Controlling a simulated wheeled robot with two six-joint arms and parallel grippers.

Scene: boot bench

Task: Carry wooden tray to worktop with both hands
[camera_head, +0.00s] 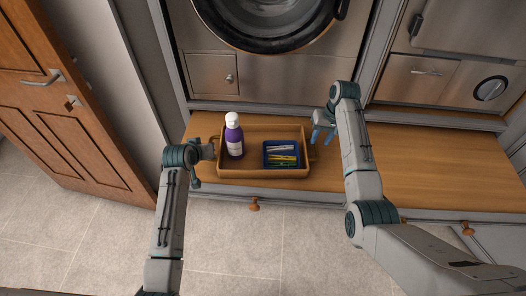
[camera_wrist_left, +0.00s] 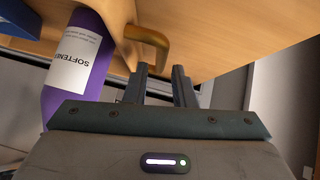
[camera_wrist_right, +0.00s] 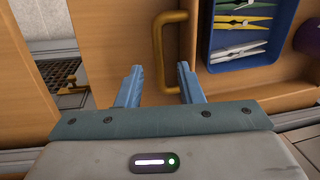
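The wooden tray (camera_head: 265,174) rests on the wooden bench top below the round appliance door. It holds an upright purple softener bottle (camera_head: 234,137) at left and a blue box of pegs (camera_head: 282,154) at right. My left gripper (camera_head: 210,151) is at the tray's left end; in the left wrist view its fingers (camera_wrist_left: 160,70) are apart, just short of the tray's handle (camera_wrist_left: 148,37). My right gripper (camera_head: 321,134) is by the right end; in the right wrist view its open fingers (camera_wrist_right: 158,70) point at the other handle (camera_wrist_right: 160,45), which lies between the fingertip lines. Contact cannot be told.
The bench top (camera_head: 430,175) is clear to the right of the tray. The steel appliance (camera_head: 280,75) stands close behind it. A brown panelled door (camera_head: 65,120) stands at left. Tiled floor (camera_head: 245,240) lies in front of the drawers.

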